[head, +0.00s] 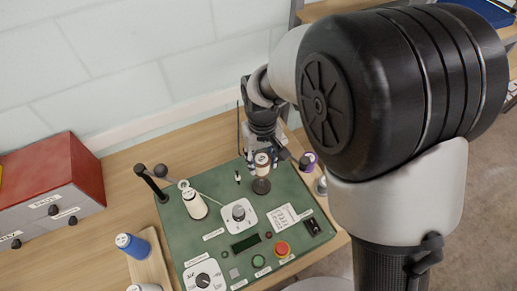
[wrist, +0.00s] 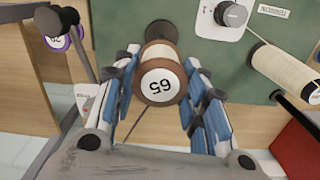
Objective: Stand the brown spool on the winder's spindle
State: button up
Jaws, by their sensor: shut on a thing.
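The brown spool (wrist: 160,82) has a white top label reading 65, upside down in the wrist view. My gripper (wrist: 160,65) is shut on it, with a blue-padded finger on each side. In the head view the spool (head: 262,161) is upright or nearly so in my gripper (head: 262,168), above the winder's dark round base (head: 261,187) on the green panel. That base (wrist: 161,29) also shows just past the spool in the wrist view. The spindle itself is hidden; I cannot tell whether it is inside the spool.
The green panel (head: 215,243) carries a cream thread cone (head: 195,204), a dial (head: 239,213) and a red button (head: 282,249). A purple spool (head: 308,160) stands right of my gripper. A blue spool (head: 132,245) and red-topped drawers (head: 50,180) are at left.

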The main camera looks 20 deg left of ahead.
jog(key=shift+s+d+f, duration=0.25)
jog(key=shift+s+d, duration=0.05)
jog(key=shift+s, duration=0.05)
jog(key=shift+w+a+f+b, duration=0.1)
jog(key=shift+f+b, duration=2.5)
jog(key=shift+f, duration=0.85)
jog(key=shift+f+b, duration=0.45)
jog(key=shift+f, duration=0.25)
jog(key=o, duration=1.1)
jog(key=shift+o, duration=0.2)
jog(key=shift+r, duration=0.1)
